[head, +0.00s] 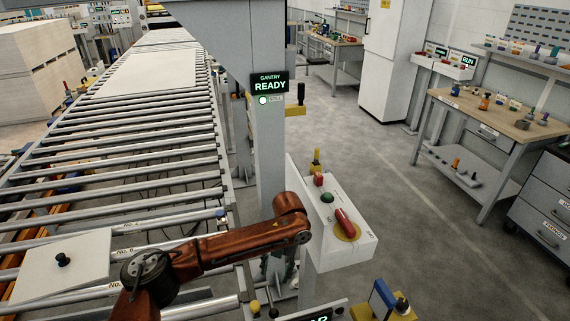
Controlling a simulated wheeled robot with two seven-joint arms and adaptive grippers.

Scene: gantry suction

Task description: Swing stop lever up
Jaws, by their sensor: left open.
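A red lever handle (346,222) sits on a round yellow plate on the sloping top of a white control box (345,254). It lies slanted across the plate. A green button (327,197) and a red button (318,180) are beside it on the box. My left arm, rust-brown, reaches in from the lower left and ends left of the box. My left gripper (281,272) is mostly hidden below the wrist; it is open and apart from the lever. My right gripper is not in view.
A roller conveyor (125,187) fills the left, with a pale panel (62,262) near its front. A grey gantry post (270,150) bears a sign (270,85) reading READY. A blue and yellow fixture (384,301) stands at the front. Floor right of the box is clear.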

